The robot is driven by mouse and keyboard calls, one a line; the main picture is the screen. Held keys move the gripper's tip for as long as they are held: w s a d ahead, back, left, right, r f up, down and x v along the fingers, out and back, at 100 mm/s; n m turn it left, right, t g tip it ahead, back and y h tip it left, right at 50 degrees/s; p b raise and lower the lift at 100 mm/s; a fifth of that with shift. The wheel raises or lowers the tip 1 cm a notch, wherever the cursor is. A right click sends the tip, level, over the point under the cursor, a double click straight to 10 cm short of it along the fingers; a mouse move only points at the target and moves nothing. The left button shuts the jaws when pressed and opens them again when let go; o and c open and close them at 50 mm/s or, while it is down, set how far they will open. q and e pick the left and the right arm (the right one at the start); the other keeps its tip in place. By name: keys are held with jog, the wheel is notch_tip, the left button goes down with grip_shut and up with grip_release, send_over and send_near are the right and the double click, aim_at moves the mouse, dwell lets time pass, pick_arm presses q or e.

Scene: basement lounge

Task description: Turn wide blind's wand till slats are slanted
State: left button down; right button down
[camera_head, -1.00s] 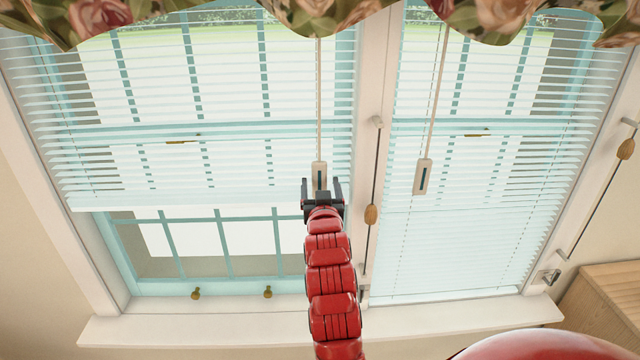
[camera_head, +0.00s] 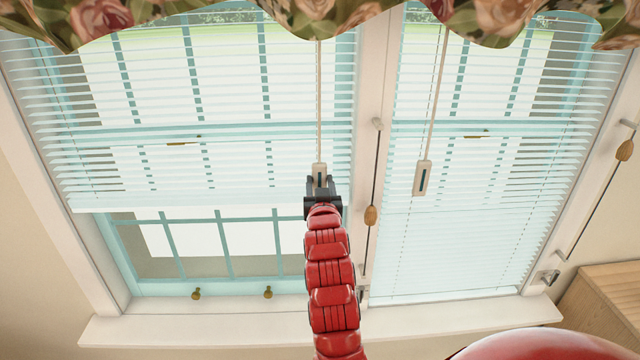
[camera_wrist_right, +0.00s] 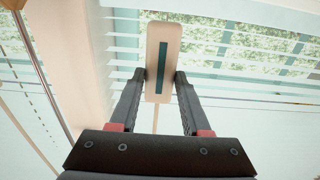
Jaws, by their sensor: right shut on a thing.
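The wide blind (camera_head: 230,95) hangs over the left window, its bottom rail (camera_head: 200,203) above the sill. Gaps show between its upper slats, with the window bars and greenery visible through them. Its pale, thin wand (camera_head: 319,110) hangs near the right edge and ends in a flat beige handle with a dark slot (camera_head: 319,170). My right gripper (camera_head: 321,182) is shut on the lower part of that handle. In the right wrist view the handle (camera_wrist_right: 164,32) stands upright between the two fingertips (camera_wrist_right: 160,76). My left gripper is not in view.
A narrower blind (camera_head: 480,200) hangs on the right, with its own similar handle (camera_head: 423,178). Dark cranks with wooden knobs (camera_head: 371,215) stand by the frame post and right jamb. A floral valance (camera_head: 330,15) hangs above. The white sill (camera_head: 200,328) is clear.

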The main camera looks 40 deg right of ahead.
jog(key=shift+s+d+y, duration=0.1)
jog(key=shift+y, duration=0.2)
jog(key=shift+d+f+n+t+y+b, duration=0.1)
jog(key=shift+d+n+t+y+b, duration=0.1)
jog(key=shift+n+t+y+b, duration=0.35)
jog(key=n+y+b, duration=0.1)
jog(key=y+b, duration=0.1)
jog(key=b, duration=0.1)
jog(key=n+t+y+b, duration=0.1)
jog(key=n+y+b, duration=0.1)
jog(key=y+b, duration=0.1)
jog(key=n+y+b, duration=0.2)
jog(key=y+b, duration=0.1)
jog(key=b, duration=0.1)
jog(key=shift+s+d+f+t+b, duration=0.15)
jog(key=shift+d+f+t+b, duration=0.1)
jog(key=shift+d+t+b, duration=0.15)
jog(key=shift+r+n+y+b, duration=0.25)
jog(key=shift+n+y+b, duration=0.3)
jog(key=shift+c, duration=1.8)
grip_release()
jog(key=s+d+b, duration=0.1)
jog(key=s+b, duration=0.1)
jog(key=s, duration=1.5)
jog(key=shift+s+b, duration=0.15)
jog(key=shift+b, duration=0.25)
